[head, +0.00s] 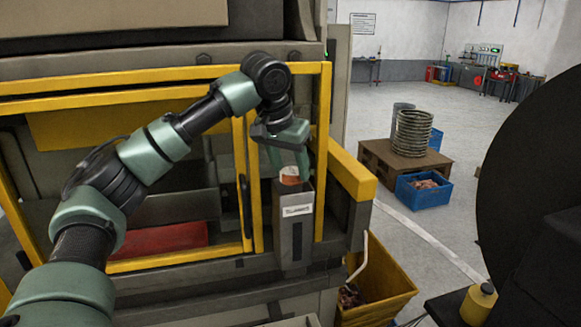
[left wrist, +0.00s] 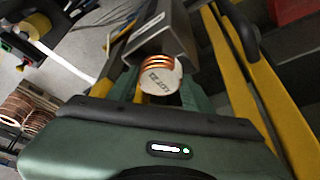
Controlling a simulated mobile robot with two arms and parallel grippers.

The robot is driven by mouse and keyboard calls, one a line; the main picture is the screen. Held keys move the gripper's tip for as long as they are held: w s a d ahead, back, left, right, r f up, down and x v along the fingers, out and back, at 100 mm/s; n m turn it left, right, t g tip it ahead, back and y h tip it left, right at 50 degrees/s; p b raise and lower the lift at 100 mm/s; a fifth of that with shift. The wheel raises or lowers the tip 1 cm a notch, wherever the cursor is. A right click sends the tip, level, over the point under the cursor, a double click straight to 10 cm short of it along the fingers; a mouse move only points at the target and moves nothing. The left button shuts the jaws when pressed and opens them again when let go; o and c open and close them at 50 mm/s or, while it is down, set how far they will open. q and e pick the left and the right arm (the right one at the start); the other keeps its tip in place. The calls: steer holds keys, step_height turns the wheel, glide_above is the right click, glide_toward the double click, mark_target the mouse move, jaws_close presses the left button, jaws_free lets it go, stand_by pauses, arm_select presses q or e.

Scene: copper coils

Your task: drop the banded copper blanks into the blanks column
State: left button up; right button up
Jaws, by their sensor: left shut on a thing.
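My left gripper (head: 288,160) is shut on a copper blank (head: 290,175), just above the open top of the blanks column (head: 297,238). The column is a narrow upright grey box with a white label on its front. In the left wrist view the blank (left wrist: 160,84) shows a pale round face marked with a lot number and copper rings along its edge. It is at the mouth of the grey column (left wrist: 167,30); I cannot tell whether its lower part is inside. My right gripper is not in view.
The yellow-framed machine (head: 170,75) stands right behind the column. A yellow bin (head: 385,285) with scrap is below right. A blue crate (head: 424,196) and a wooden pallet (head: 378,162) with a wire coil (head: 412,132) are on the open floor. A large dark shape fills the right edge.

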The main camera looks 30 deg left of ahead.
arm_select(q)
steer(key=o, duration=1.6)
steer(key=shift+r, duration=0.1)
steer(key=shift+s+r+b, duration=0.15)
steer(key=shift+r+b, duration=0.2)
steer(key=shift+r, duration=0.05)
steer(key=b+v, duration=0.2)
steer(key=v, duration=0.4)
steer(key=shift+s+r, duration=0.25)
steer(key=shift+r, duration=0.1)
